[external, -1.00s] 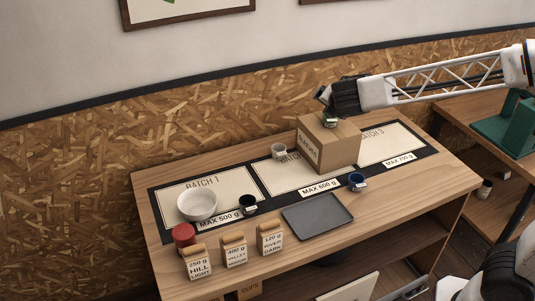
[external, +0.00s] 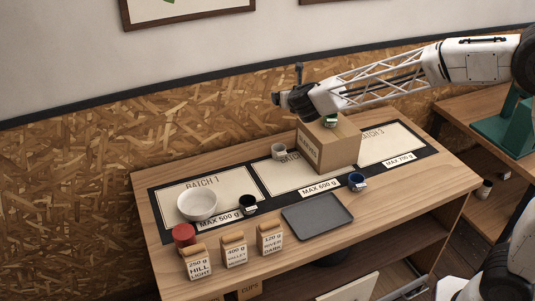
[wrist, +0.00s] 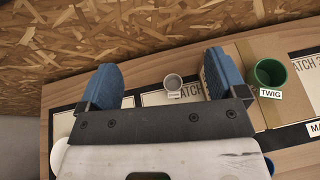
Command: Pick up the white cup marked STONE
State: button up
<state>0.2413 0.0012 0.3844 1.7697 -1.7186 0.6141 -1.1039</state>
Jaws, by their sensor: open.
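A small white-grey cup (external: 278,151) stands upright on the mat, just left of the cardboard box. In the wrist view this cup (wrist: 173,82) shows between my two blue fingers, some way beyond them, with a small label too small to read surely. My gripper (external: 284,98) is in the air above and behind the cup, left of the box top; in the wrist view my gripper (wrist: 163,80) is open and empty.
A cardboard box (external: 340,150) carries a green cup (wrist: 268,75) labelled TWIG. A black cup (external: 248,204), a blue cup (external: 357,181), a white bowl (external: 197,206), a grey tray (external: 317,217) and several bags stand nearer the front.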

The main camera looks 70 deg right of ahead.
send_near(277, 148)
jog(key=shift+v, duration=0.85)
jog(key=shift+d, duration=0.1)
jog(key=shift+x, duration=1.2)
jog(key=shift+w+d, duration=0.1)
jog(key=shift+x, duration=2.5)
jog(key=shift+f, duration=0.1)
jog(key=c, duration=1)
